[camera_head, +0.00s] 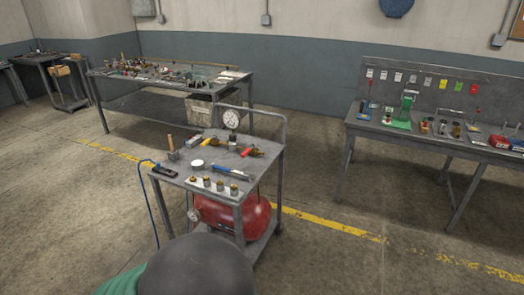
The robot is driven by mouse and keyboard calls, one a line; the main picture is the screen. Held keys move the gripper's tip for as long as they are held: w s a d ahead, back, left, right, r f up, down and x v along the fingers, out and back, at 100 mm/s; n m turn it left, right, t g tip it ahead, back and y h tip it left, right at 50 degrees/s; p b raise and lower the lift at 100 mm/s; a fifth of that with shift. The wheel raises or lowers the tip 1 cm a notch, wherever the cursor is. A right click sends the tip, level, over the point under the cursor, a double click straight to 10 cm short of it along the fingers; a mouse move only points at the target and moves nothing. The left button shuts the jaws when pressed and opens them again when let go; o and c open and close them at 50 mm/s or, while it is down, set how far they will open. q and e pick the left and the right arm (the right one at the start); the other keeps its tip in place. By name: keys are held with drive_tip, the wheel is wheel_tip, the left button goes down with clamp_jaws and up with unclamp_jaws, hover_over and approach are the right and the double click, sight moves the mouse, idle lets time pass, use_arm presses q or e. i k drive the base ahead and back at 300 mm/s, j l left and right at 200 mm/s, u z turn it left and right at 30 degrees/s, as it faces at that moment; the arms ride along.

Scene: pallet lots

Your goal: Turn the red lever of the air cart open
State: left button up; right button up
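The grey air cart (163,173) stands near the middle of the view, with a red tank (255,215) on its lower shelf. A round white gauge (231,118) stands at the back of its top. A small red handle-like part (251,151) lies at the right of the top and looks like the red lever. It is too small to tell its exact position. A second gauge (194,215) shows low at the left front. Neither of my grippers is in view.
The cart top also holds several brass fittings on a light strip, a blue tool (231,171) and a black device (164,171) with a blue hose hanging off the left edge. A workbench (356,122) stands at right, another table (98,81) behind. Floor between is clear.

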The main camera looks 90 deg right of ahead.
sight(245, 153)
drive_tip(key=z, duration=2.55)
drive_tip(key=i, duration=0.2)
drive_tip(key=l+z, duration=0.05)
